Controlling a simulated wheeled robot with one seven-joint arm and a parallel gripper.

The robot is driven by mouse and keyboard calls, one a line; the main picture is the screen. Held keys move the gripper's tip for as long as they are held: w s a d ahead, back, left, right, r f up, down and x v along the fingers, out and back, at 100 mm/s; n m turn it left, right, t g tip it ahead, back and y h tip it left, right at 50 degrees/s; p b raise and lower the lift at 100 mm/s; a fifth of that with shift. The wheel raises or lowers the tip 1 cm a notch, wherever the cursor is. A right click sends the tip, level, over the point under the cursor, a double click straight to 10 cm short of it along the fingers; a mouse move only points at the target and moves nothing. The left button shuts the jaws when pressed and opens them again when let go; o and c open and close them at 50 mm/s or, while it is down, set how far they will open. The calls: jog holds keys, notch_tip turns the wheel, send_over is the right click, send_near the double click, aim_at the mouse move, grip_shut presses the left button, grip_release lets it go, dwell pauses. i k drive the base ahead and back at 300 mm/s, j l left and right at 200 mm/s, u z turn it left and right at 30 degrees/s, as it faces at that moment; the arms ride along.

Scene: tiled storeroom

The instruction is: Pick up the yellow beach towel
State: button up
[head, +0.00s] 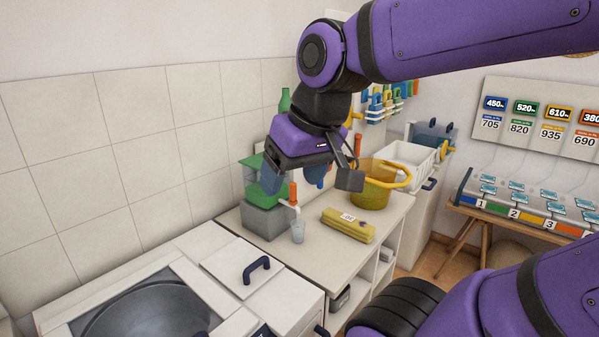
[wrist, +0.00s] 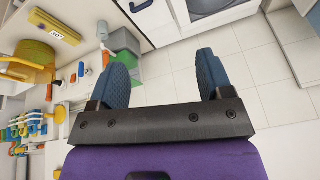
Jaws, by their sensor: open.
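The yellow beach towel (head: 348,225) lies folded, with a pale label on it, on the counter in the head view. It also shows in the wrist view (wrist: 54,27), near the upper left corner. My gripper (head: 296,180) is above the counter, up and to the left of the towel in the head view, and apart from it. In the wrist view my gripper (wrist: 165,75) has its two blue fingers spread with nothing between them.
A yellow bucket (head: 372,187) stands behind the towel. A grey and green dispenser (head: 265,220) and a small clear cup (head: 298,231) are to its left. A white lid with a dark handle (head: 257,268) and a round metal basin (head: 145,312) are nearer.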

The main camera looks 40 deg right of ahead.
aim_at(362, 230)
jog(key=z, duration=1.3)
jog(key=i+l+u, duration=0.1)
jog(key=l, duration=0.3)
jog(key=i+l+u, duration=0.1)
jog(key=l, duration=0.3)
jog(key=i+l+u, duration=0.1)
jog(key=l, duration=0.35)
jog(key=i+l+u, duration=0.15)
jog(key=i, duration=0.35)
jog(key=l, duration=0.1)
